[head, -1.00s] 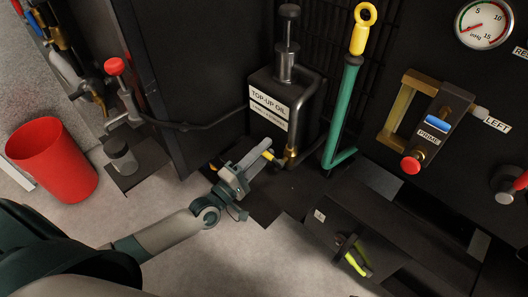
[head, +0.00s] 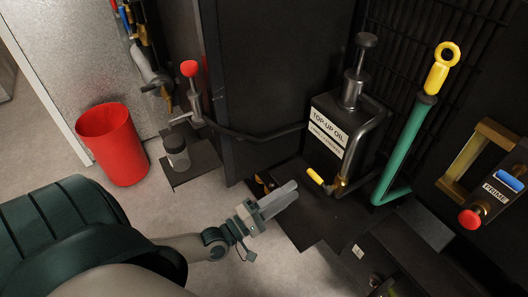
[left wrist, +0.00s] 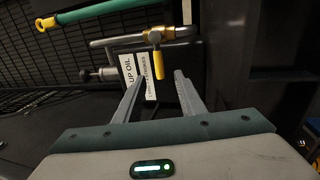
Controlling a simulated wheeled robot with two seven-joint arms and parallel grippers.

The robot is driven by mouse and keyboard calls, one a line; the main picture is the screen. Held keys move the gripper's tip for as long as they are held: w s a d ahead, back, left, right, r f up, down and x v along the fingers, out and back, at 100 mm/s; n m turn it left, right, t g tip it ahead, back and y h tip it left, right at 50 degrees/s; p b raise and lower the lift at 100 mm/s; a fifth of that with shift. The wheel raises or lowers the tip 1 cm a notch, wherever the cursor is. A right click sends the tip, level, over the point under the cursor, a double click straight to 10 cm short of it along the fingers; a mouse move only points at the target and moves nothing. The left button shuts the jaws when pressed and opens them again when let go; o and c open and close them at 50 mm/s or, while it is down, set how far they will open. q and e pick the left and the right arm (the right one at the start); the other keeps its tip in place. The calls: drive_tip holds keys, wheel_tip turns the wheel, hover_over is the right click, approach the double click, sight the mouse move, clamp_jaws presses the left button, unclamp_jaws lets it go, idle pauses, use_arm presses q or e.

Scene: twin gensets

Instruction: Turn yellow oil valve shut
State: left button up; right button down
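The yellow oil valve handle (head: 315,176) sticks out up and to the left from a brass fitting (head: 342,186) at the foot of the pipe on the top-up oil tank (head: 328,125). In the left wrist view the yellow handle (left wrist: 158,63) hangs from the brass fitting, crosswise to the pipe. It lies just beyond and between my fingertips, apart from both. My left gripper (head: 290,192) is open and empty, short of the handle and to its lower left in the head view. My right gripper is not in view.
A green lever (head: 405,150) with a yellow ring grip stands right of the tank. A dark cabinet panel (head: 262,80) rises left of it. A red bin (head: 114,145) and a jar (head: 176,153) stand further left. A prime panel (head: 493,190) is at right.

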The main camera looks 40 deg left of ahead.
use_arm(q)
drive_tip(key=v, duration=0.8)
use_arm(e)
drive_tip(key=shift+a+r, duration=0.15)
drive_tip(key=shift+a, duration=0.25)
